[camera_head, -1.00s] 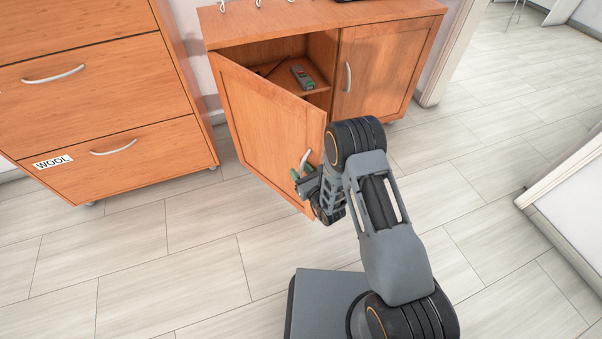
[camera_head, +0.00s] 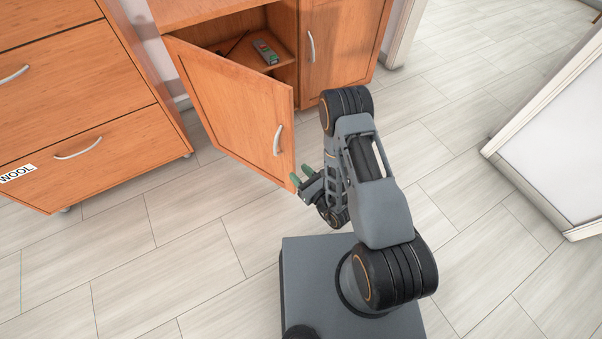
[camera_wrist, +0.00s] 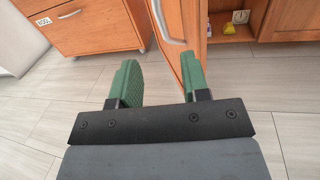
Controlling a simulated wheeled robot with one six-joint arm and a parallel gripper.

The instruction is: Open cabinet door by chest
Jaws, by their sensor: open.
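The cabinet door (camera_head: 228,108) on the left of the wooden cabinet stands partly open, swung out toward me. Its curved metal handle (camera_head: 277,140) is near the door's free edge. My gripper (camera_head: 301,177) is open and empty, just beyond the free edge and below the handle, apart from it. In the wrist view the green fingers (camera_wrist: 158,80) are spread, with the door edge (camera_wrist: 188,25) and handle (camera_wrist: 165,22) ahead of them. The chest of drawers (camera_head: 85,110) stands to the left, with a "WOOL" label on its lower drawer.
Inside the cabinet a shelf holds a green and grey device (camera_head: 265,52). The right cabinet door (camera_head: 338,45) is shut. A small yellow object (camera_wrist: 229,29) shows inside in the wrist view. A white panel (camera_head: 560,130) stands at the right. The floor between is clear.

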